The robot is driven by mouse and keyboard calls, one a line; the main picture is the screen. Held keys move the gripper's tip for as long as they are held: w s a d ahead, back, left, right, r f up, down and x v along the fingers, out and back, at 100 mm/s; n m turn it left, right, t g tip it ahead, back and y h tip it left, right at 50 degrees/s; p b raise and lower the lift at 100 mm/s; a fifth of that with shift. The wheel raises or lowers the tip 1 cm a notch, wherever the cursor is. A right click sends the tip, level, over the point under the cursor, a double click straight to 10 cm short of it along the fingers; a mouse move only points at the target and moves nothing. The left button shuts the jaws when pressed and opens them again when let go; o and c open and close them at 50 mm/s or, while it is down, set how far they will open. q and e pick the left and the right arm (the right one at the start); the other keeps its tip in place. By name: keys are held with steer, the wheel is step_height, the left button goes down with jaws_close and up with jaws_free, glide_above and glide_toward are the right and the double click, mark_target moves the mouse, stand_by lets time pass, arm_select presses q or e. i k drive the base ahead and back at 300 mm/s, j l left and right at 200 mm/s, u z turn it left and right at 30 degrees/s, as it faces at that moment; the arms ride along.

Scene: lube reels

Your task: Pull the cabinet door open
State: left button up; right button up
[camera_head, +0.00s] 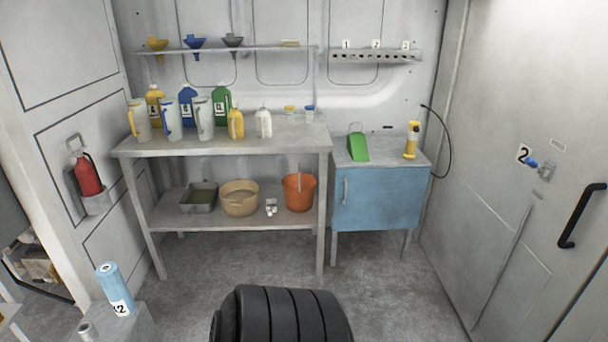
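A blue cabinet (378,203) on grey legs stands against the back wall, right of the workbench. Its front is a flat blue door that looks closed. A light vertical handle (346,191) is near the left edge of the door. Neither of my grippers is in view, so nothing is seen touching the handle or the door. The inside of the cabinet is hidden.
A green scoop (358,146) and a yellow tool (412,140) stand on the cabinet. The workbench (290,137) holds several jugs. A grey door (495,208) with a black handle (581,217) is at right. The floor (385,275) before the cabinet is clear.

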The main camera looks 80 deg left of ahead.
mark_target(375, 199)
steer(key=u, duration=2)
steer(key=i+j, duration=0.15)
steer(key=i+u, duration=0.05)
